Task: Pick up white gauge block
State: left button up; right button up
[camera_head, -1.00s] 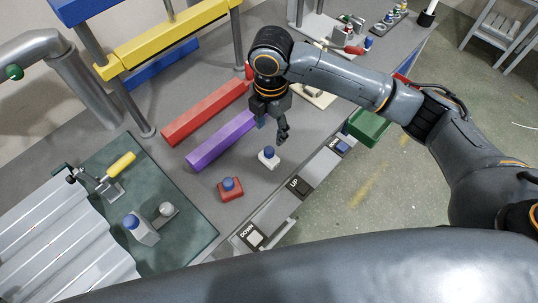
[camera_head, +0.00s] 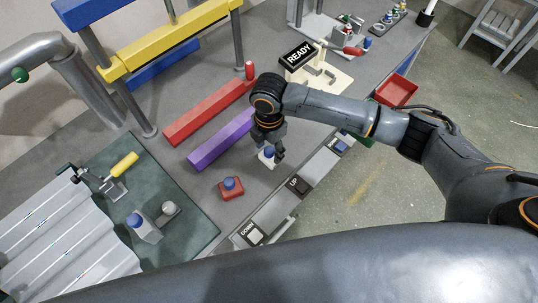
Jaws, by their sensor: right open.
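The white gauge block (camera_head: 265,163) with a blue knob on top stands on the grey bench, right of the red block. My right gripper (camera_head: 270,156) points down at it, with its open fingers around or beside the blue knob. The fingers partly hide the block, and I cannot tell whether they touch it. My left gripper is not in view.
A red block with a blue knob (camera_head: 231,188) stands close by on the left. Purple (camera_head: 220,140) and red (camera_head: 205,113) bars lie behind. A button panel (camera_head: 298,186) runs along the bench's front edge. A READY sign (camera_head: 297,55) stands at the back.

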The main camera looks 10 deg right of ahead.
grip_shut()
jog(key=shift+r, duration=0.1)
